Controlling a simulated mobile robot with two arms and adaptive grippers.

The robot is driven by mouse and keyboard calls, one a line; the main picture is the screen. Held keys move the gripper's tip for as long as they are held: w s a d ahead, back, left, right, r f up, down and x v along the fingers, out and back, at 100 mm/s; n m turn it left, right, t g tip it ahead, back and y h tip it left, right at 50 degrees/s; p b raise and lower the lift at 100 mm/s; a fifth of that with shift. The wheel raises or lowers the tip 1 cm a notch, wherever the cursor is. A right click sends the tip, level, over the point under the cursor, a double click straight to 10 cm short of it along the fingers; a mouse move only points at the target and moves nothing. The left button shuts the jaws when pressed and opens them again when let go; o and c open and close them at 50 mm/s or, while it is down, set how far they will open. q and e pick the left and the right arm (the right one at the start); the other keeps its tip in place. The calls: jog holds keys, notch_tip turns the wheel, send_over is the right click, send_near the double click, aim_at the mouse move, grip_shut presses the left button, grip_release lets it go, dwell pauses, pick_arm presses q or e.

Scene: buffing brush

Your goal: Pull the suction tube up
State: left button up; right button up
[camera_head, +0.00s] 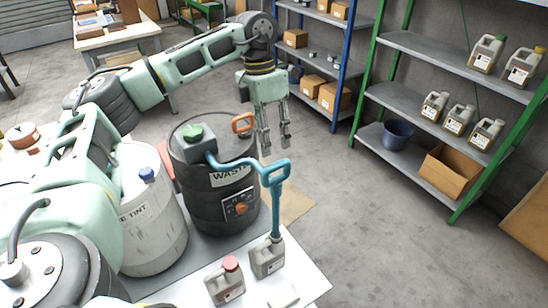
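The teal suction tube (276,205) stands upright with its lower end in the mouth of a grey bottle (268,258). My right gripper is not in view.
A grey bottle with a red cap (227,282) stands left of the tube's bottle on the white table (313,285). A white tint barrel (150,235) stands left of the black barrel. An orange handle (242,123) is near my gripper.

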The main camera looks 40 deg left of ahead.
aim_at(273, 164)
pick_arm(q)
jog(key=f, duration=0.2)
jog(key=d+f+p, duration=0.1)
jog(key=f, duration=0.3)
jog(key=shift+s+d+f, duration=0.15)
jog(key=shift+s+f, duration=0.1)
jog(key=shift+f, duration=0.05)
grip_shut()
jog(key=shift+r, duration=0.1)
